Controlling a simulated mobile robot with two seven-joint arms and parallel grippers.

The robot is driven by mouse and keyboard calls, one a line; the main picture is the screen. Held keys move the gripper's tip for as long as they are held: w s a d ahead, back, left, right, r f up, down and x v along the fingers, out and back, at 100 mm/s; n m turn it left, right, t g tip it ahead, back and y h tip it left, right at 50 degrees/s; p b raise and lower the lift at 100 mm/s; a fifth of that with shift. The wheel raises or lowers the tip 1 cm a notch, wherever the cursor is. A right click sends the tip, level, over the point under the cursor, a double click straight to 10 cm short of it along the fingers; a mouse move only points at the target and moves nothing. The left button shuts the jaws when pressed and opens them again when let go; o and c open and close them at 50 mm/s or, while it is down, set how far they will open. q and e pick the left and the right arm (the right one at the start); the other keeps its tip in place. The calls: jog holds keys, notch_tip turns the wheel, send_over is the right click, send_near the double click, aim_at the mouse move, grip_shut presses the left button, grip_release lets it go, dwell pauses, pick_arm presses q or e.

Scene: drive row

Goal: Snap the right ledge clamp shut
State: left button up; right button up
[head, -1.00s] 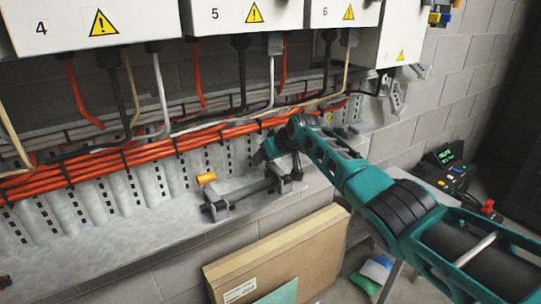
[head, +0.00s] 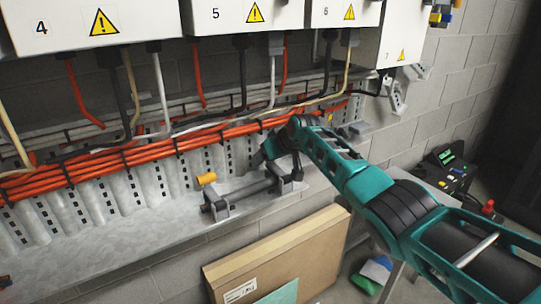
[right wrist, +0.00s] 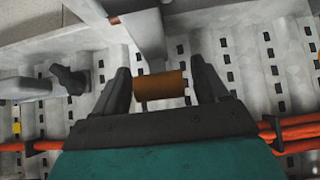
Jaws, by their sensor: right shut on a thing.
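A grey clamp fixture lies on the metal ledge (head: 120,235): a bar (head: 252,190) runs between a left clamp (head: 217,208) and a right clamp (head: 287,186). The left clamp's orange grip (head: 206,178) stands up, free of any gripper. My right gripper (head: 264,158) is at the right clamp, and its fingers are partly hidden in the head view. In the right wrist view an orange-brown cylindrical grip (right wrist: 160,86) lies between the two black fingers of this gripper (right wrist: 161,84), on a grey lever (right wrist: 142,32). My left gripper is out of view.
Orange cables (head: 100,165) run along the wall behind the ledge. Numbered white boxes (head: 245,15) hang above with dangling leads. A cardboard box (head: 280,255) stands below the ledge. A control device (head: 448,170) is at the right. The ledge's left part is clear.

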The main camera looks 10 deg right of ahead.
jog(key=shift+s+f, duration=0.2)
jog(key=shift+f, duration=0.35)
jog(key=o, duration=1.5)
jog(key=shift+w+r, duration=0.15)
jog(key=shift+r, duration=0.1)
jog(key=shift+c, duration=0.2)
jog(key=shift+r, duration=0.1)
jog(key=shift+s+d+r+p, duration=0.1)
jog(key=shift+s+r+p, duration=0.1)
jog(key=shift+r+p, duration=0.2)
jog(key=p+v, duration=0.2)
jog(key=v, duration=1)
jog(key=shift+f+p, duration=0.15)
jog(key=shift+p, duration=0.15)
jog(key=shift+s+f, duration=0.1)
jog(key=shift+s, duration=0.05)
